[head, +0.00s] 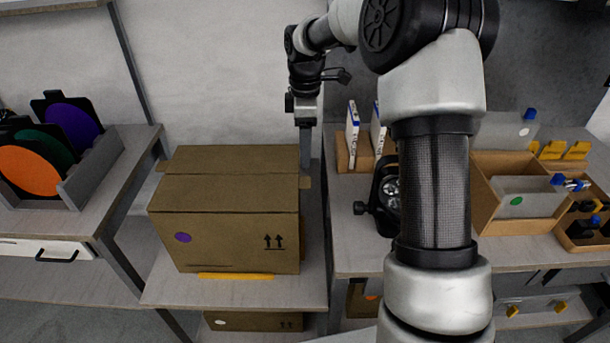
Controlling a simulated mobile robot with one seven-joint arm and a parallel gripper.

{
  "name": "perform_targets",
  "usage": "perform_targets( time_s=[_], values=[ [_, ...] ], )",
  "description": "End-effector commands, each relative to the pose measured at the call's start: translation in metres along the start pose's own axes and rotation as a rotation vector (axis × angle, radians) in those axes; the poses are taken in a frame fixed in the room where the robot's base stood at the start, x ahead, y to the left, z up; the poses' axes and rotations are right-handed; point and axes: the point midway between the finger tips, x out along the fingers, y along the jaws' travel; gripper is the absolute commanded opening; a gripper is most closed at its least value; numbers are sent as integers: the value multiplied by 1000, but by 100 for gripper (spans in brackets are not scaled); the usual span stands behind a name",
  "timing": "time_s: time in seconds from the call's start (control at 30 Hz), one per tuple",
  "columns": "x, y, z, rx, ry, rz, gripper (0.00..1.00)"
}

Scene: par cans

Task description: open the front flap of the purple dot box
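The purple dot box (225,246) is a brown cardboard box on a low grey shelf at left centre. Its purple dot (183,238) is on the front face, left of two printed up arrows. Its front flap (225,192) lies across the front half of the top and looks down. The back flap (235,158) shows behind it; its exact tilt is hard to tell. My gripper (306,165) points down at the box's right edge, by the flaps' right ends. It looks narrow from here; finger gap and any contact are unclear.
A yellow strip (235,276) lies at the box's front base. Another box (255,321) sits below the shelf. A rack of coloured discs (72,165) stands left. The right bench holds a black device (388,190) and an open carton (515,220). My arm hides part of that bench.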

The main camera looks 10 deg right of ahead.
Motion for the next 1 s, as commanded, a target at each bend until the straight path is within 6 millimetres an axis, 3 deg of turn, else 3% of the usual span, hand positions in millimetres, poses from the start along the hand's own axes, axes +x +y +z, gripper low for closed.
perform_targets(
  time_s=[0.2, 0.4, 0.6, 0.87, 1.0],
  values=[
    [50, -1, 0, 0, -1, -3, 58],
    [78, 0, 0, 0, 0, -1, 58],
    [90, 0, 0, 0, 0, 0, 58],
    [90, 0, 0, 0, 0, 1, 58],
    [90, 0, 0, 1, 0, 1, 34]
  ],
)
